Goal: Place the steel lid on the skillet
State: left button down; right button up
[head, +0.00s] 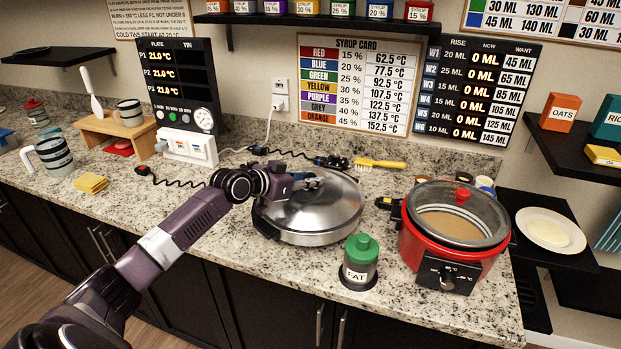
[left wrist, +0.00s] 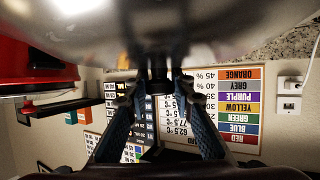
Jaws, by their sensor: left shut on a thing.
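The steel lid (head: 322,212) is a broad, shiny dome over the middle of the counter. My left gripper (head: 304,184) is at its top, with its fingers closed on the lid's knob. In the left wrist view the lid's metal surface (left wrist: 215,25) fills the top, and my left fingers (left wrist: 154,88) meet at the dark knob. A dark edge (head: 264,222) shows under the lid's left side; it may be the skillet, mostly hidden by the lid. I cannot tell whether the lid rests fully on it. My right gripper is not in view.
A green-topped FAT jar (head: 359,263) stands just in front of the lid. A red cooker (head: 410,247) with a glass lid is to the right. A yellow brush (head: 380,164) and black cables lie behind. The counter left of the lid is fairly clear.

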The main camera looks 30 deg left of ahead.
pick_arm(q)
jog(key=c, duration=1.7)
grip_release()
jog(key=shift+o, duration=0.2)
jog(key=shift+r, duration=0.1)
jog(key=shift+s, duration=0.25)
notch_tip(320, 180, up, 3)
jog(key=b, duration=0.2)
send_over(283, 206)
jog(key=w, duration=0.3)
jog(key=shift+s+d, duration=0.2)
jog(key=shift+d, duration=0.05)
jog(key=shift+b+v, duration=0.35)
jog(key=shift+v, duration=1.1)
jog(key=shift+s+r, duration=0.25)
jog(key=shift+s, duration=0.25)
